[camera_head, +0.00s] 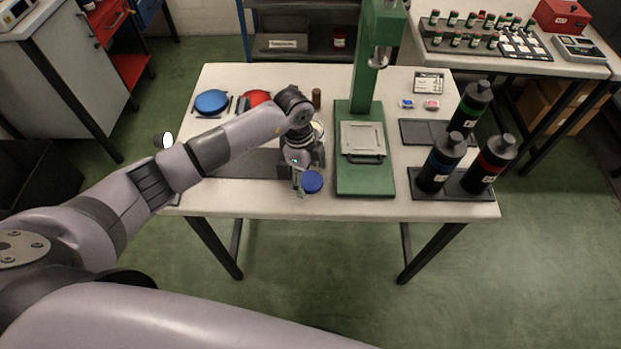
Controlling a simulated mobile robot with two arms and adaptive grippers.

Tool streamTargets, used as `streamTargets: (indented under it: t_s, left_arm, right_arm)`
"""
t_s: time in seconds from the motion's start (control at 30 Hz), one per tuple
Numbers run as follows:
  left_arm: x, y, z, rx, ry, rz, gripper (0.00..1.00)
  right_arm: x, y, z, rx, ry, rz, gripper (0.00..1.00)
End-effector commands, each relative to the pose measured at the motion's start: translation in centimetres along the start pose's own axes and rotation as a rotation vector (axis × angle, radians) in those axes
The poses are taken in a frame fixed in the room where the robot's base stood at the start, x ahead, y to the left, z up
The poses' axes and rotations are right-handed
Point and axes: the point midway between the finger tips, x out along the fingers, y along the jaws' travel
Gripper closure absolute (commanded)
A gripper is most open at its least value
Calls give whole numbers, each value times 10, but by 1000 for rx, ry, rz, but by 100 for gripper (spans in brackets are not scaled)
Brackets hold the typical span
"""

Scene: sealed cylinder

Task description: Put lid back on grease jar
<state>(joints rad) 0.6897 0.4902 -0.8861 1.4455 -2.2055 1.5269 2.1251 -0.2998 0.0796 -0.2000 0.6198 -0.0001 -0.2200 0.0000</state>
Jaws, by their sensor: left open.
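My left gripper (299,182) points down over the front middle of the table, left of the green press. It is open. A small round blue lid (313,182) shows right at its fingertips, on their right side; I cannot tell whether they touch it. The wrist and gripper hide much of what is behind them. A pale rounded edge (319,130) shows just behind the wrist and may be part of a jar, but I cannot make it out. My right gripper is not in view.
A green press (345,181) stands close on the right. Dark bottles (440,162) stand on a black tray at the right. A blue disc (211,102) and a red disc (256,97) lie at the back left. The table's front left edge (230,197) is clear.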

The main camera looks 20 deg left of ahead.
Motion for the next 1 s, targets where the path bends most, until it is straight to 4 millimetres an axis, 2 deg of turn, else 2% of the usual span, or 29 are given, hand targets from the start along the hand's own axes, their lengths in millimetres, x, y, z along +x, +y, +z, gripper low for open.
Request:
streamTargets:
  t_s: [0.27, 0.73, 1.0]
  left_arm:
    - [0, 0, 0, 0, 0, -1, 24]
    - [0, 0, 0, -1, 0, -1, 55]
    - [-1, 0, 0, -1, 0, -1, 56]
  right_arm:
    - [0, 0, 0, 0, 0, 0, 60]
    - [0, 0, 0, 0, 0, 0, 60]
    - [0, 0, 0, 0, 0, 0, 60]
